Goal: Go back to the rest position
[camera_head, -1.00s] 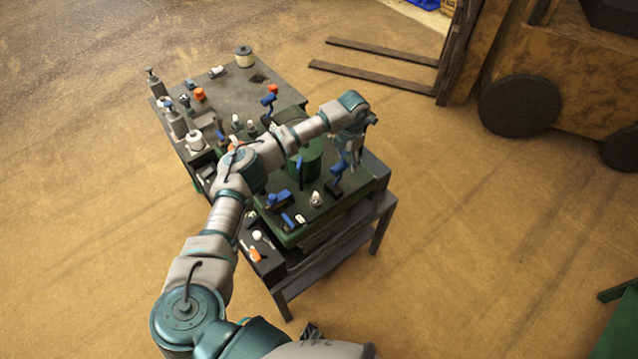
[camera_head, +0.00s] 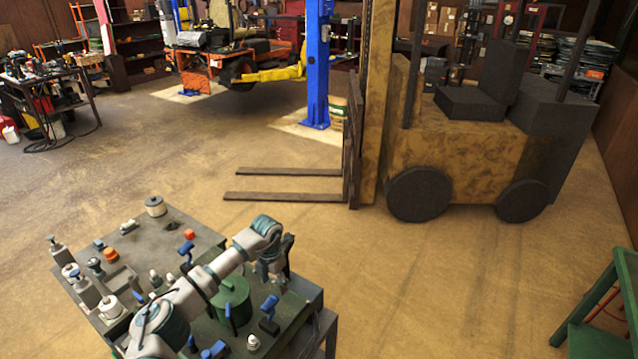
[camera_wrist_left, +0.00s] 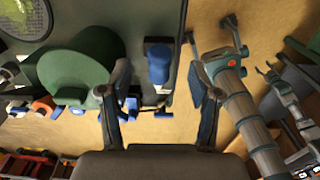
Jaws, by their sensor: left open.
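My left gripper (camera_head: 280,283) hangs at the right side of the work table (camera_head: 195,240) in the head view. It points down and is just right of a green cylinder (camera_head: 232,297). In the left wrist view, its two fingers (camera_wrist_left: 158,78) are spread apart with nothing held between them. A blue-handled part (camera_wrist_left: 158,65) shows beyond the gap, over the dark table surface. The green cylinder (camera_wrist_left: 85,75) is left of the fingers there. My left arm reaches across the table from the lower left.
Bottles (camera_head: 85,290), an orange knob (camera_head: 110,255) and a white-and-dark canister (camera_head: 155,206) stand on the table. A forklift (camera_head: 450,140) is beyond it, forks to the left. A green frame (camera_head: 600,315) is at the right. Open floor lies between.

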